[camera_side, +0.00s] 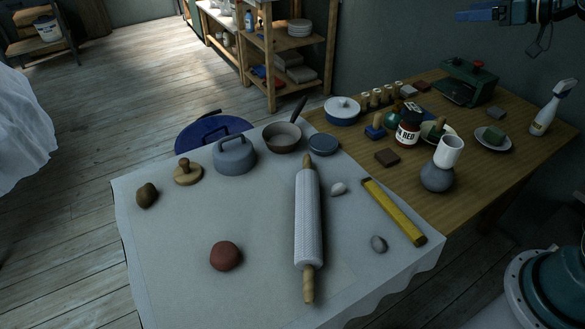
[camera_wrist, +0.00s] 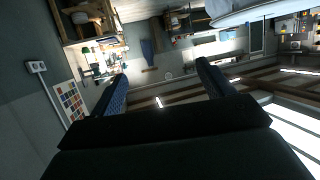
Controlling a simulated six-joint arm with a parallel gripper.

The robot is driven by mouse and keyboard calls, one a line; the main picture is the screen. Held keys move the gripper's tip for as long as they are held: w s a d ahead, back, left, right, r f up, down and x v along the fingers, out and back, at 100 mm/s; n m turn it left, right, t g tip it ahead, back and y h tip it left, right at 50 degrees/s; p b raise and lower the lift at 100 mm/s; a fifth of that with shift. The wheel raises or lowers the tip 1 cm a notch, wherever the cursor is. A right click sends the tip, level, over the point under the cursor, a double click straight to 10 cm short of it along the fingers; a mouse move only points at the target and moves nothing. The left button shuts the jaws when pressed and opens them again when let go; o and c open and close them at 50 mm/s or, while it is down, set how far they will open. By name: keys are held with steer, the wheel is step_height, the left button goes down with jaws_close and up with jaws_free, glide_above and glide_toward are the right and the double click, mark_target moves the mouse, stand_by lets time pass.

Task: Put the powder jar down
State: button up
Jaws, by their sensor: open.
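The powder jar (camera_side: 407,133), a red jar with a white label reading RED and a dark lid, stands upright on the wooden table in the side view. Other small items stand close around it. My gripper (camera_wrist: 163,80) is open in the wrist view, with nothing between its two blue-padded fingers. In the side view it is at the top right edge, high above the table and well apart from the jar. The wrist camera looks out into the room, and I cannot make out the jar there.
A grey round vase with a white cup (camera_side: 449,152) above it stands right of the jar. The cloth-covered table holds a rolling pin (camera_side: 308,215) and a yellow level (camera_side: 393,211).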

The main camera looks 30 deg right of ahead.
steer(key=d+m+t, duration=0.1)
steer(key=d+t, duration=0.2)
steer(key=d, duration=0.5)
glide_toward(409, 113)
steer(key=s, duration=0.3)
steer(key=shift+s+d+h, duration=0.2)
steer(key=shift+s+h, duration=0.15)
steer(key=shift+h, duration=0.05)
steer(key=shift+x, duration=4.3)
steer(key=shift+w+a+f, duration=0.1)
steer(key=shift+x, duration=2.5)
steer(key=shift+a, duration=0.1)
